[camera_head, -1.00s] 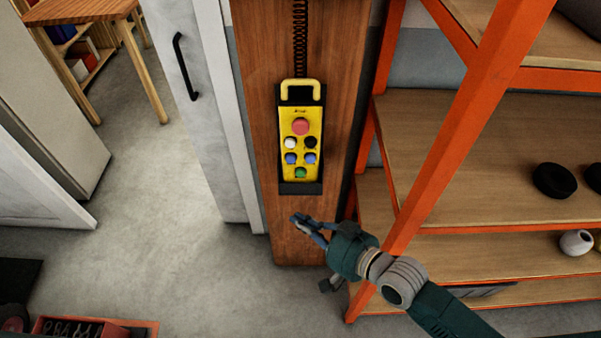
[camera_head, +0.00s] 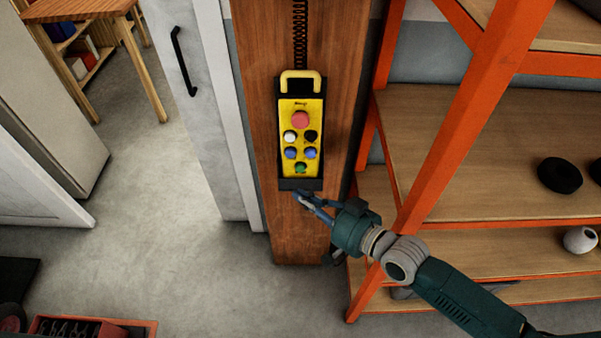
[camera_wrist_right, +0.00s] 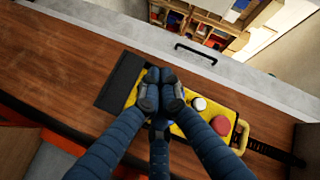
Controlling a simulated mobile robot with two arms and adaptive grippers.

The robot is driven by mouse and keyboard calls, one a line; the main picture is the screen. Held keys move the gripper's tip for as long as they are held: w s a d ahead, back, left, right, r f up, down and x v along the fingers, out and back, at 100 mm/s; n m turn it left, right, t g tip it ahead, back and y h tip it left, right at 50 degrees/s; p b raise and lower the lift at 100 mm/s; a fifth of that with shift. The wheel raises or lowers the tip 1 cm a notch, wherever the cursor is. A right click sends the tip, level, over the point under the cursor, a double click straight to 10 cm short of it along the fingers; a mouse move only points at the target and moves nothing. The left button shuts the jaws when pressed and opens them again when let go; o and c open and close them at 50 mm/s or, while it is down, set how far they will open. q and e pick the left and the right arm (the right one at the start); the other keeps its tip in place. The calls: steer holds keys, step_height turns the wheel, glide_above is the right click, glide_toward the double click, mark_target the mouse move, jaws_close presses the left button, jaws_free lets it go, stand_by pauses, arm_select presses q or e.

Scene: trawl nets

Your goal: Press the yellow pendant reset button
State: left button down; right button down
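The yellow pendant (camera_head: 290,165) with a black frame hangs upright on a wooden post. It has a red button (camera_head: 300,119), a white button (camera_head: 290,136), a black button, two blue buttons (camera_head: 291,153) and a green button (camera_head: 300,168). Its lettering is too small to read. My right gripper (camera_head: 300,197) is just below the pendant's lower end, fingertips together and empty. In the right wrist view, the fingertips (camera_wrist_right: 162,90) cover the pendant's lower part; the white button (camera_wrist_right: 199,104) and red button (camera_wrist_right: 220,125) show beyond them. My left gripper is out of view.
The wooden post (camera_head: 345,90) carries the pendant and its coiled cord (camera_head: 299,40). An orange-framed shelf (camera_head: 455,135) stands close on the right, behind my right arm. A grey cabinet door with a black handle (camera_head: 184,62) is left of the post. The floor at left is open.

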mark_target(300, 168)
steer(key=shift+w+f+b, duration=0.25)
steer(key=shift+w+b, duration=0.6)
steer(key=shift+w, duration=0.6)
steer(key=shift+w+f+b, duration=0.2)
steer(key=shift+w+b, duration=0.65)
steer(key=shift+w, duration=0.55)
steer(key=shift+w, duration=0.15)
steer(key=shift+w+f+b, duration=0.1)
steer(key=shift+w+b, duration=0.05)
steer(key=shift+b, duration=0.15)
steer(key=shift+w, duration=0.1)
